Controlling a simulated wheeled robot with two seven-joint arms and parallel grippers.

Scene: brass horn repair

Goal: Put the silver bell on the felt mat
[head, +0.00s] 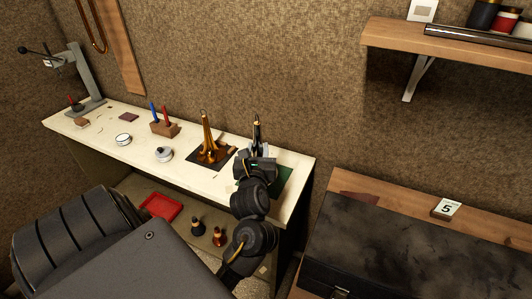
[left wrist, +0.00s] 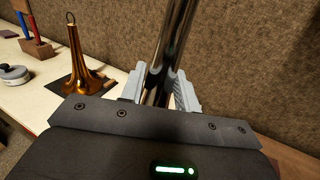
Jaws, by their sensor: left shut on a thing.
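The silver bell (head: 256,132) stands out above my left gripper (head: 257,152) at the right part of the bench. In the left wrist view the gripper's two pale fingers are shut on its shiny narrow stem (left wrist: 173,50). The bell's flared part is hidden behind the gripper body. The green felt mat (head: 284,178) lies at the bench's right end, partly covered by my left arm. I cannot tell whether the bell touches the mat. My right gripper is not in view.
A brass bell (head: 208,140) stands on a dark mat just left of my gripper. Farther left on the bench (head: 100,128) are round tins, a wooden block (head: 165,129) with red and blue tools, and a clamp stand (head: 84,80). A dark case (head: 410,240) lies at right.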

